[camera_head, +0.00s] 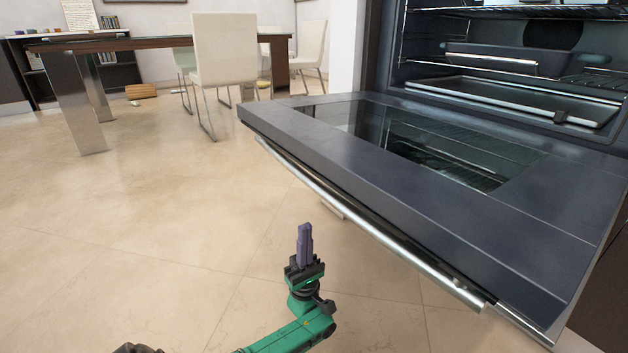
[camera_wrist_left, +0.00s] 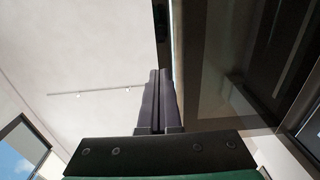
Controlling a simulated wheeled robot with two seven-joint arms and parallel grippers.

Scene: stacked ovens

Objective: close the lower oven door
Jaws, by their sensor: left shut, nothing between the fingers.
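The oven door (camera_head: 420,190) hangs open, roughly level, with its glass window facing up and a long metal handle bar (camera_head: 370,220) along its front edge. The oven cavity behind it holds racks and a tray (camera_head: 515,98). My left gripper (camera_head: 304,232) is shut and empty, pointing up, in front of the door and left of the handle, apart from it in the picture. In the left wrist view the shut fingers (camera_wrist_left: 157,100) point up, with the door's dark underside (camera_wrist_left: 225,75) to their right. My right gripper is not in view.
A dining table (camera_head: 150,43) and white chairs (camera_head: 225,50) stand at the back left. A low shelf unit (camera_head: 115,75) is behind the table. The tiled floor (camera_head: 130,220) to the left of the door is clear.

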